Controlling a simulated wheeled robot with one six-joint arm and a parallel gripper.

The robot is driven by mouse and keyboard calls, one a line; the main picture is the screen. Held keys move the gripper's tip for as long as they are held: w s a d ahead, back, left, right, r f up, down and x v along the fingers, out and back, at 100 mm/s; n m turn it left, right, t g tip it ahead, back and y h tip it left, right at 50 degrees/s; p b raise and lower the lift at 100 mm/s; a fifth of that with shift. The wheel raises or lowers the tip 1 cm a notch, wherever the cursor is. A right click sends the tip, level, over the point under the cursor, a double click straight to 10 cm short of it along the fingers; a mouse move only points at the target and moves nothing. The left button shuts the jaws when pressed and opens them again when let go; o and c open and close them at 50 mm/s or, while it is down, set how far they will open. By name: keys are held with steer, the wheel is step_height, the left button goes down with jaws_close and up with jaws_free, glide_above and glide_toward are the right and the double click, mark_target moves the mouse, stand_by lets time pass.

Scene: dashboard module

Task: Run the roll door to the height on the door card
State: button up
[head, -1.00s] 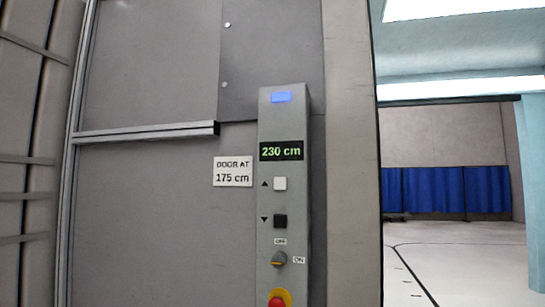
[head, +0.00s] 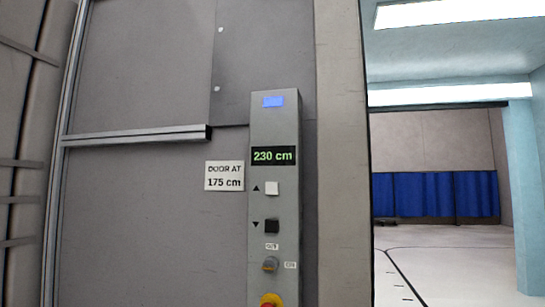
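The door control box (head: 290,200) is a tall grey panel on the wall. Its display (head: 273,156) reads 230 cm in green. Below it are a white button (head: 271,188) with an up arrow and a black button (head: 271,226) with a down arrow. A red button with a yellow collar (head: 270,300) is cut by the bottom edge. The door card (head: 224,176) reads DOOR AT 175 cm. My gripper is not in view.
A blue lit patch (head: 273,101) is at the box's top. A metal rail (head: 137,136) runs along the wall to the left. On the right is an opening to a room with a pale floor and blue curtains (head: 434,194).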

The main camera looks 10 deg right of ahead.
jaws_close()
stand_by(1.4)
